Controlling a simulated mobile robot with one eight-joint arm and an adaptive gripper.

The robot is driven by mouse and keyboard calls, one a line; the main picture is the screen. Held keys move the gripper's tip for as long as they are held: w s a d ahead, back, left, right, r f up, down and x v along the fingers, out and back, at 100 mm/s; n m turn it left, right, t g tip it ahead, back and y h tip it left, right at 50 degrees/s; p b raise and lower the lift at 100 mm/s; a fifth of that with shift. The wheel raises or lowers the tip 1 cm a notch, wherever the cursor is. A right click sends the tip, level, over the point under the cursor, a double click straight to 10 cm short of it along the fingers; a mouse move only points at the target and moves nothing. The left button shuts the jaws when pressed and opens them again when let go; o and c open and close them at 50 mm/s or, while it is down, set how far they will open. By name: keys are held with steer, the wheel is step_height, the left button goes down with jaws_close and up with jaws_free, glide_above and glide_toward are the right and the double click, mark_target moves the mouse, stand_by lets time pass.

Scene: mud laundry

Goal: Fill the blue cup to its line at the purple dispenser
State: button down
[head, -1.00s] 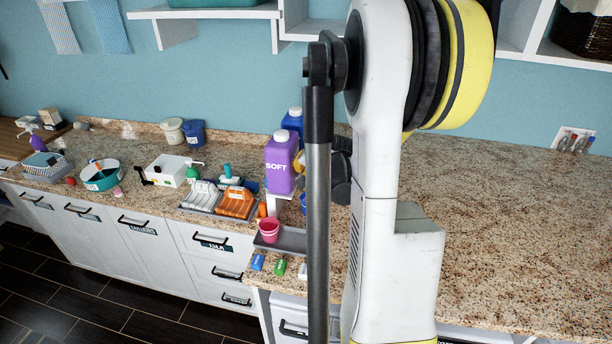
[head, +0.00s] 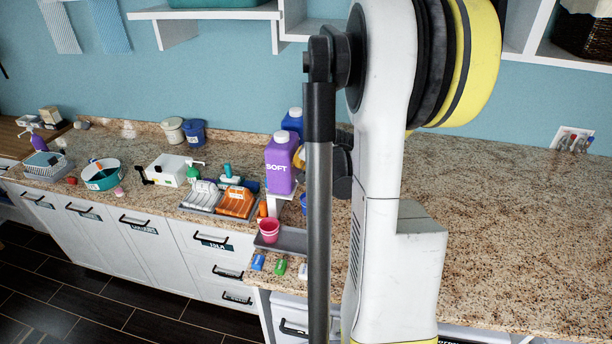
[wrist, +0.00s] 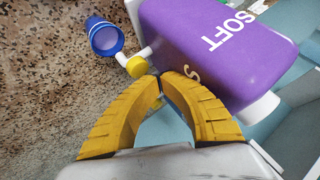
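The purple dispenser (head: 280,165), marked SOFT, stands on a small stand on the counter. In the wrist view the dispenser (wrist: 215,45) fills the upper right, with a white spout and yellow tap (wrist: 137,67) on its side. In the head view my arm mostly hides the cup (head: 303,203). My gripper (wrist: 162,80) has its yellow fingertips together, close beside the tap, with nothing seen between them. Contact with the tap cannot be told.
A pink cup (head: 269,229) stands on a grey tray (head: 293,240) in front of the dispenser. A blue bottle (head: 292,121) is behind it. The counter (head: 480,230) on the right is clear.

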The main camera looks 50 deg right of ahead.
steer(key=shift+r, duration=0.1)
steer(key=shift+r+p, duration=1.7)
steer(key=shift+r, duration=0.75)
steer(key=shift+f, duration=0.1)
